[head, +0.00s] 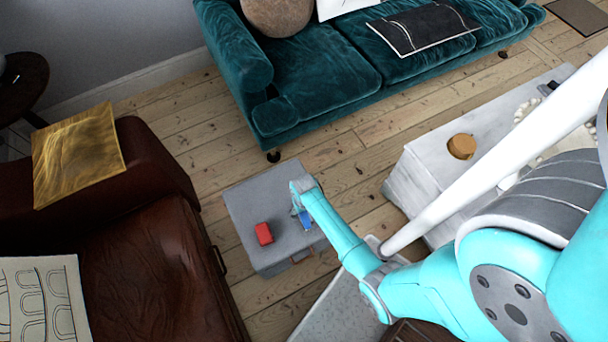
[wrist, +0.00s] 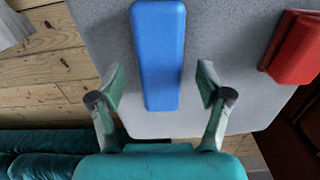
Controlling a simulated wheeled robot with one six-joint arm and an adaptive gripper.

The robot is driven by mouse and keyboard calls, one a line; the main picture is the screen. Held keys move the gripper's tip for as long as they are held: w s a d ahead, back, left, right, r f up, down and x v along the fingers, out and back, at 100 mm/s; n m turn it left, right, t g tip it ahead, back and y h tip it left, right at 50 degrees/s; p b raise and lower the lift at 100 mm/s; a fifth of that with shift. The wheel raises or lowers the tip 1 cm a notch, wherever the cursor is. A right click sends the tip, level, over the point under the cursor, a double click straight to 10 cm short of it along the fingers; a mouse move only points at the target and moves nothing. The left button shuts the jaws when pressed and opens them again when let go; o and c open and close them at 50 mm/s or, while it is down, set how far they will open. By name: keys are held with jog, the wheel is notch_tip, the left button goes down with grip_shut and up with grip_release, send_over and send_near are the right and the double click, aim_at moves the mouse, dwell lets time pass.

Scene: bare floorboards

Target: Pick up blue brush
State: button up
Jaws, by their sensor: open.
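The blue brush (wrist: 158,55) lies on a grey box-like table (wrist: 225,60). In the wrist view it is a long blue block with rounded corners, pointing away from my gripper. My gripper (wrist: 160,85) is open, with one finger on each side of the brush's near end and a gap on both sides. I cannot tell how high the fingers are above the table top. In the head view the brush (head: 306,220) shows as a small blue patch beside the end of my arm, which partly hides it. My gripper (head: 301,203) is over the right part of the table there.
A red block (head: 264,233) lies left of the brush on the same table; it also shows in the wrist view (wrist: 295,48). A brown leather armchair (head: 140,270) stands at left, a teal sofa (head: 330,70) behind. A pale marble table (head: 425,180) stands at right.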

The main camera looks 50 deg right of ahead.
jog(key=shift+f, duration=1.1)
jog(key=c, duration=1.3)
jog(key=shift+r, duration=0.1)
notch_tip(320, 180, up, 10)
jog(key=shift+f, duration=0.1)
